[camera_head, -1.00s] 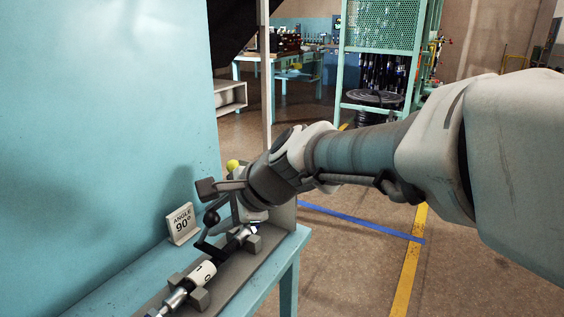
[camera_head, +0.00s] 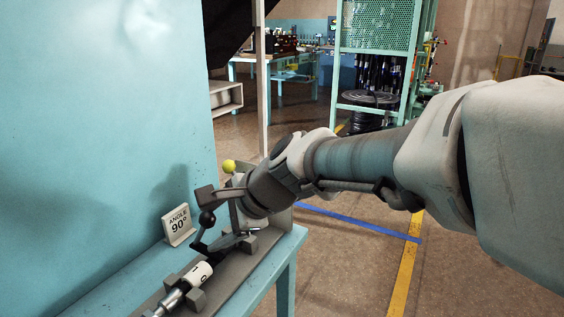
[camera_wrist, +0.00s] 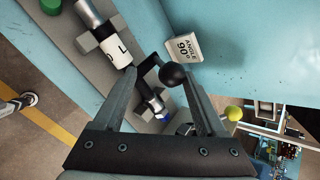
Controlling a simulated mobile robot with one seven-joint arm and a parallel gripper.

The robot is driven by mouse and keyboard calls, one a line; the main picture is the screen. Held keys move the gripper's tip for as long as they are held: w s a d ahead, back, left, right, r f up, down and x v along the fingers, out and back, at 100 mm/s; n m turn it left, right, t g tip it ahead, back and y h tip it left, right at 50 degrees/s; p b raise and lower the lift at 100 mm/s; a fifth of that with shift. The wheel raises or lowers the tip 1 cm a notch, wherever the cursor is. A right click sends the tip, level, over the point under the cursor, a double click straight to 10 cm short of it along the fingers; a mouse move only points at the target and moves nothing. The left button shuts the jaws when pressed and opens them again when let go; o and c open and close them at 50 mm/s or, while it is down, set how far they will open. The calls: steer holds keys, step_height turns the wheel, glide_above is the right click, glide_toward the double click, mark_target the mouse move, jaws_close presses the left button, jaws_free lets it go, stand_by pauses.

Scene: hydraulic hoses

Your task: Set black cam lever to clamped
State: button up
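The black cam lever (camera_head: 198,241) rises from the grey fixture on the bench and ends in a round black knob (camera_head: 207,218). In the wrist view the black knob (camera_wrist: 175,75) shows between the two fingers, nearer the right one, with its bent arm left of it. My gripper (camera_head: 218,217) is open, its fingers on either side of the lever; it also shows in the wrist view (camera_wrist: 158,82). I cannot tell whether a finger touches the knob. A white-banded hose (camera_head: 201,272) with silver ends lies along the fixture; the lever's pivot is partly hidden.
An "ANGLE 90°" sign (camera_head: 178,225) stands behind the lever against the blue wall. A yellow ball (camera_head: 229,166) sits just beyond my gripper. A green round part (camera_wrist: 51,6) is in the wrist view's top left. Open floor lies right of the bench.

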steer(key=shift+r, duration=0.1)
stand_by(0.3)
steer(key=shift+r, duration=0.1)
steer(key=shift+s+d+r, duration=0.1)
steer(key=shift+d+r, duration=0.05)
steer(key=shift+r, duration=0.1)
steer(key=p+v, duration=0.5)
steer(key=v, duration=1.1)
steer(key=shift+d, duration=0.35)
steer(key=shift+s, duration=0.15)
